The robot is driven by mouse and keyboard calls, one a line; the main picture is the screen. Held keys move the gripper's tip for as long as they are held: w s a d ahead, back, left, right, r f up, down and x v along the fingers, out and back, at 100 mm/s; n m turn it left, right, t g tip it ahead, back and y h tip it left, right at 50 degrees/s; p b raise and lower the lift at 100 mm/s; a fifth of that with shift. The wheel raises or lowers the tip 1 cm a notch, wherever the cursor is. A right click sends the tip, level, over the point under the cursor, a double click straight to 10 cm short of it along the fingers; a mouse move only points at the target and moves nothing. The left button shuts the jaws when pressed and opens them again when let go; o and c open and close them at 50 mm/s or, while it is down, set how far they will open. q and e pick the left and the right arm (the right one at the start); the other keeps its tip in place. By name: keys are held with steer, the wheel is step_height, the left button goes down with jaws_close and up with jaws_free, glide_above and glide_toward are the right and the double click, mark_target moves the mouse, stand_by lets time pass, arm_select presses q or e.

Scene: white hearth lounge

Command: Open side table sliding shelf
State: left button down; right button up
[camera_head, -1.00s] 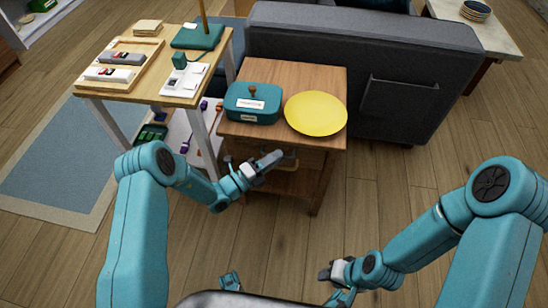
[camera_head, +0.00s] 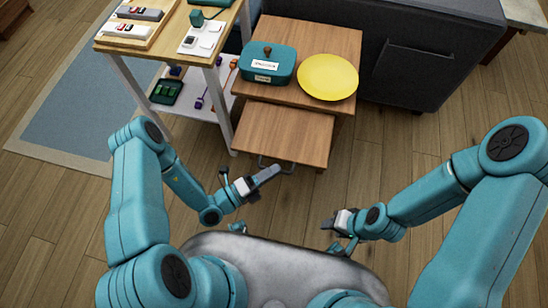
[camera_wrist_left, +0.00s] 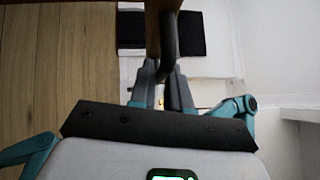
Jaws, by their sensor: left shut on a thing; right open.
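The wooden side table (camera_head: 310,37) stands at the upper middle of the head view. Its sliding shelf (camera_head: 285,132) sticks out toward me from under the table top. A thin handle (camera_head: 287,168) is on its front edge. My left gripper (camera_head: 270,173) is at that handle and shut on it. In the left wrist view, the dark handle (camera_wrist_left: 168,36) runs between the fingers of my left gripper (camera_wrist_left: 163,72), with the brown shelf edge beside it. My right gripper (camera_head: 330,235) is open and empty, low over the floor to the right.
A teal box (camera_head: 266,65) and a yellow plate (camera_head: 328,77) sit on the table top. A grey sofa (camera_head: 425,60) stands behind and to the right. A light wood table (camera_head: 215,47) with trays is at the left, close to the shelf. Open floor (camera_head: 385,160) lies to the right.

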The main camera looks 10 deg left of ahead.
arm_select(q)
steer(key=shift+s, duration=0.1)
steer(key=c, duration=1.2)
jaws_free()
steer(key=shift+o, duration=0.2)
steer(key=v, duration=1.6)
steer(key=shift+a, duration=0.2)
steer(key=shift+s, duration=0.1)
